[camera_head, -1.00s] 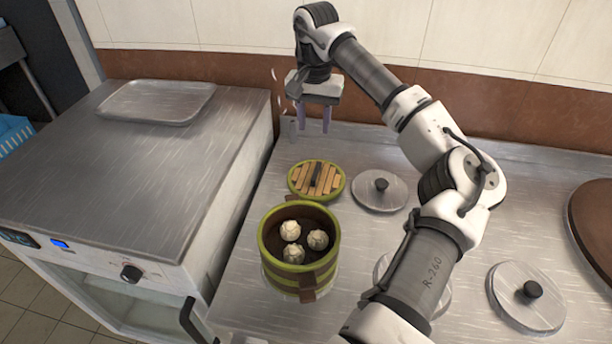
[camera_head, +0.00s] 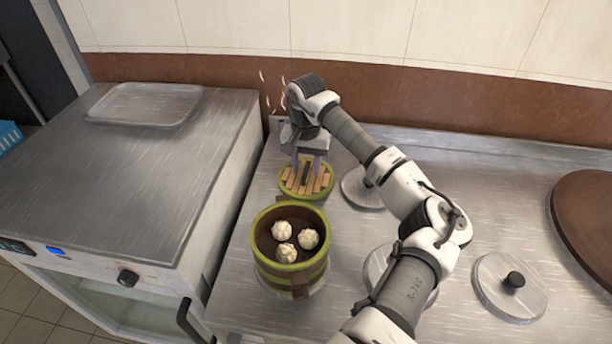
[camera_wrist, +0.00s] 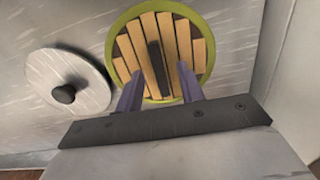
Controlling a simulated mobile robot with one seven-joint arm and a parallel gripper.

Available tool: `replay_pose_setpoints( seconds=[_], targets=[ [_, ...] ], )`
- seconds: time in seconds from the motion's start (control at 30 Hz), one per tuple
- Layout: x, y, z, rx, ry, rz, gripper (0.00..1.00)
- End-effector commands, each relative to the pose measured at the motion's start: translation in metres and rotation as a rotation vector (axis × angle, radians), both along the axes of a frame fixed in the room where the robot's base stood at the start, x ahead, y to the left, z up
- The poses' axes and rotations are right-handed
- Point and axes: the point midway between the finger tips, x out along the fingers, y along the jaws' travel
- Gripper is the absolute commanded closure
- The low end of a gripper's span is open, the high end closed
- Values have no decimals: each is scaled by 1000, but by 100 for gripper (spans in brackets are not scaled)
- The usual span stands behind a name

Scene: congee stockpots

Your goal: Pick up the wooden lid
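The wooden lid (camera_head: 306,180) is round with light slats, a green rim and a dark bar handle (camera_head: 305,174) across its middle. It lies flat on the steel counter behind the bamboo steamer. It also shows in the wrist view (camera_wrist: 185,40), with its dark handle (camera_wrist: 158,62). My gripper (camera_head: 308,165) is above the lid, fingers pointing down. In the wrist view my gripper (camera_wrist: 158,82) is open, with its two purple fingers apart and the handle's near end seen between them. Nothing is held. Whether the fingertips touch the lid I cannot tell.
The open bamboo steamer (camera_head: 290,248) holds three buns just in front of the lid. A metal pot lid (camera_head: 361,188) lies close to its right, partly behind my arm. Another metal lid (camera_head: 510,288) is farther right. A steel cabinet (camera_head: 120,180) with a tray stands left.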

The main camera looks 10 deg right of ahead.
Motion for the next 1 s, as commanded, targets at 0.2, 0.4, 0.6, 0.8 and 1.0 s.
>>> replay_pose_setpoints(
  seconds=[0.2, 0.4, 0.6, 0.8, 1.0],
  targets=[
    [0, 0, -3, 0, -1, 0, 62],
    [0, 0, -3, 0, -1, 0, 80],
    [0, 0, -3, 0, -1, 0, 100],
    [0, 0, -3, 0, -1, 0, 100],
    [0, 0, 2, -1, -2, 0, 100]
  ],
)
